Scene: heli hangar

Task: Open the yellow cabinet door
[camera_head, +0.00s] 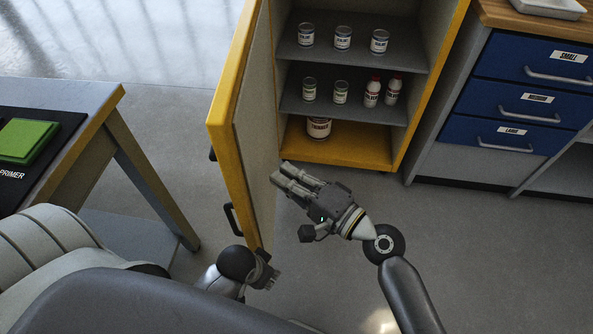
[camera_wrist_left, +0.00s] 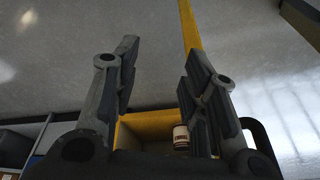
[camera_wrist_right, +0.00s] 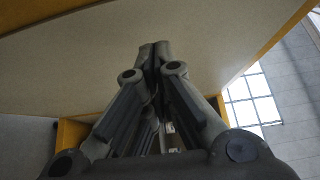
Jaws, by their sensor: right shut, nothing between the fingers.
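The yellow cabinet door (camera_head: 238,100) stands swung wide open, with its grey inner panel facing right. A black handle (camera_head: 232,218) shows on its outer side. My right gripper (camera_head: 284,178) is shut and empty, with its fingertips close to the inner panel; I cannot tell whether they touch. In the right wrist view the closed fingers (camera_wrist_right: 155,48) point at the panel (camera_wrist_right: 200,40). My left gripper (camera_head: 266,275) is below the door's near end. In the left wrist view its fingers (camera_wrist_left: 162,58) are apart, and the door's yellow edge (camera_wrist_left: 190,28) shows behind the right finger.
The cabinet's (camera_head: 425,95) grey shelves hold several cans and bottles, and a larger can (camera_head: 319,128) stands at the bottom. A workbench (camera_head: 98,98) with a green item stands left. A blue drawer unit (camera_head: 525,95) stands right. Open floor lies right of my right gripper.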

